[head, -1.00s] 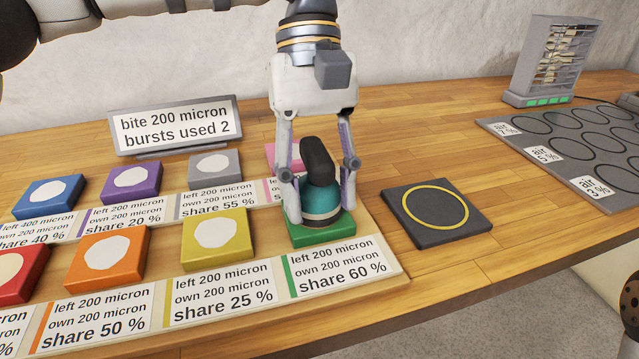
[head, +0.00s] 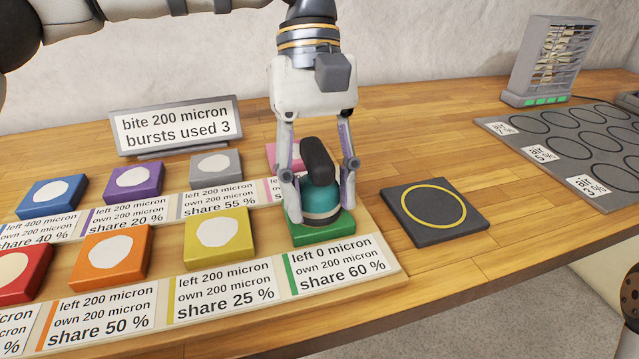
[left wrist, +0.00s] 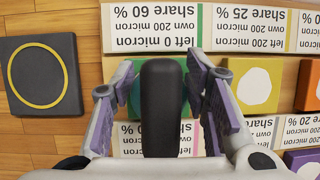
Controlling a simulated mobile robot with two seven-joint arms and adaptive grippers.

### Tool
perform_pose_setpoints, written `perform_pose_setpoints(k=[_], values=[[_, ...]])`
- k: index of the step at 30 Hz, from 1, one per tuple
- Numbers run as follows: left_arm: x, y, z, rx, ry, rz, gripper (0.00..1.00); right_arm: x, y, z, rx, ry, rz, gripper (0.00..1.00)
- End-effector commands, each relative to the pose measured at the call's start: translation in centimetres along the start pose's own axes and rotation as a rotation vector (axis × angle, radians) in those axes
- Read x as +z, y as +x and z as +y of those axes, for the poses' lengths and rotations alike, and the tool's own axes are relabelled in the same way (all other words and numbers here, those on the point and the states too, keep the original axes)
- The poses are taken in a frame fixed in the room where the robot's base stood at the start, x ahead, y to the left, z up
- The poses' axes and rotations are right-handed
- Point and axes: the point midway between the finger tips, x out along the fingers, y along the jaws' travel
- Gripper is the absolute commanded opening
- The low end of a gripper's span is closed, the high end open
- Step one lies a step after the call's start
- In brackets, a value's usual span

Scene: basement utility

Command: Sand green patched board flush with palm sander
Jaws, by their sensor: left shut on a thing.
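The palm sander (head: 319,193) has a teal body and a black top handle. It rests on the green patched board (head: 328,231) at the front right of the rack. My left gripper (head: 319,185) is shut on the sander from above, with a finger on each side. In the left wrist view the black handle (left wrist: 163,105) sits between the fingers and hides most of the green board (left wrist: 146,75). The green board's label (head: 329,265) reads left 0 micron, own 200 micron, share 60 %. The patch under the sander is hidden. My right gripper does not show.
A sign (head: 176,125) reads bite 200 micron, bursts used 3. Yellow (head: 245,258), orange (head: 80,268) and other patched boards stand left of the green one. A dark pad with a yellow ring (head: 434,232) lies to the right. Bare wood surrounds the pad.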

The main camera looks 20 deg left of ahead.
Motion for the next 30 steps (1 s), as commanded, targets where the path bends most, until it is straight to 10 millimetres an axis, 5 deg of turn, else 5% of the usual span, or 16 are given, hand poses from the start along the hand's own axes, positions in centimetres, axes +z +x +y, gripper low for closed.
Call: perform_pose_setpoints(k=[9,30], values=[[0.0,0.1,0.0,-0.003,0.0,-0.002,0.2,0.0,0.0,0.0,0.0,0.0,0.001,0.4],[2.7,-6.4,-0.3,0.002,0.001,0.003,0.2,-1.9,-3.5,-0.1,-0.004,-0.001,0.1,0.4]])
